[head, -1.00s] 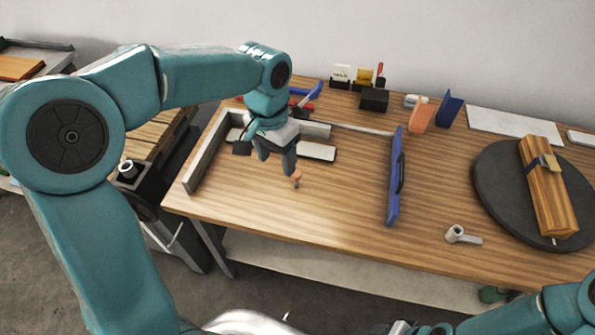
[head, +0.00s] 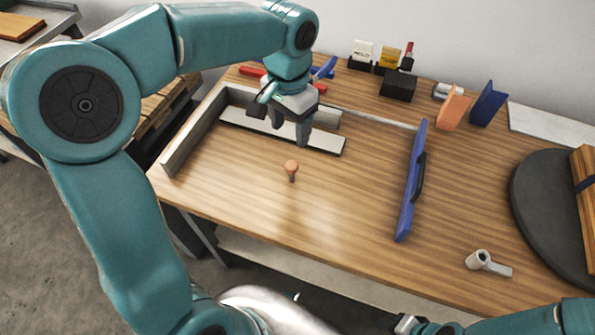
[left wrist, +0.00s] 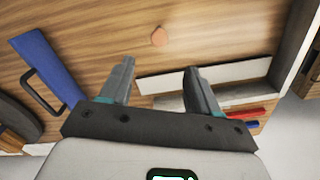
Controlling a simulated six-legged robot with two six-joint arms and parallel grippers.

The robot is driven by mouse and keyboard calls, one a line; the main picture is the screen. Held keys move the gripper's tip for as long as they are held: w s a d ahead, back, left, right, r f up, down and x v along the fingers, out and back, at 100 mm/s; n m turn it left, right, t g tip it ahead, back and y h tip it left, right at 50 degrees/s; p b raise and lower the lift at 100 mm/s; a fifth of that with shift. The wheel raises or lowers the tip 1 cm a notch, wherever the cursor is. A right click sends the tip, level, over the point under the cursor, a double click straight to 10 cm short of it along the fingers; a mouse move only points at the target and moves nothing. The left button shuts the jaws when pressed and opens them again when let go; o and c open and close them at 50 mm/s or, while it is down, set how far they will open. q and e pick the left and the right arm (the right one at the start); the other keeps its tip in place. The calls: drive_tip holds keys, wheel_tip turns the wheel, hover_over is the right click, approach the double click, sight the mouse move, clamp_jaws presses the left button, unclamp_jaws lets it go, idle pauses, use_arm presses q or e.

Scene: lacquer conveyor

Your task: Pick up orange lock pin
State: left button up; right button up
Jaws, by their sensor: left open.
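The orange lock pin (head: 291,167) stands upright on the wooden table, with its orange head up and a grey stem below. My left gripper (head: 290,132) is open and empty, behind and above the pin in the head view, apart from it. In the left wrist view the pin's orange head (left wrist: 158,37) lies beyond the open fingertips (left wrist: 160,68), roughly in line with the gap between them. My right arm shows only at the lower right edge of the head view; its gripper (head: 405,323) is barely visible and its jaws cannot be made out.
A pale flat strip (head: 325,139) lies under and behind my left gripper, inside a grey corner frame (head: 195,130). A blue panel with a handle (head: 410,190) stands to the right of the pin. The table around the pin is clear.

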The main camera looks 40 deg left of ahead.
sight(292, 164)
use_arm(q)
drive_tip(key=f, duration=0.9)
drive_tip(key=shift+s+f+b, duration=0.3)
drive_tip(key=shift+f, duration=0.1)
drive_tip(key=shift+s+a+f, duration=0.1)
drive_tip(key=shift+f, duration=0.05)
drive_tip(key=f, duration=0.4)
drive_tip(key=shift+w+d+f, duration=0.2)
drive_tip(key=shift+w+f, duration=0.2)
drive_tip(key=shift+s+a+f, duration=0.1)
drive_tip(key=shift+f, duration=0.1)
clamp_jaws()
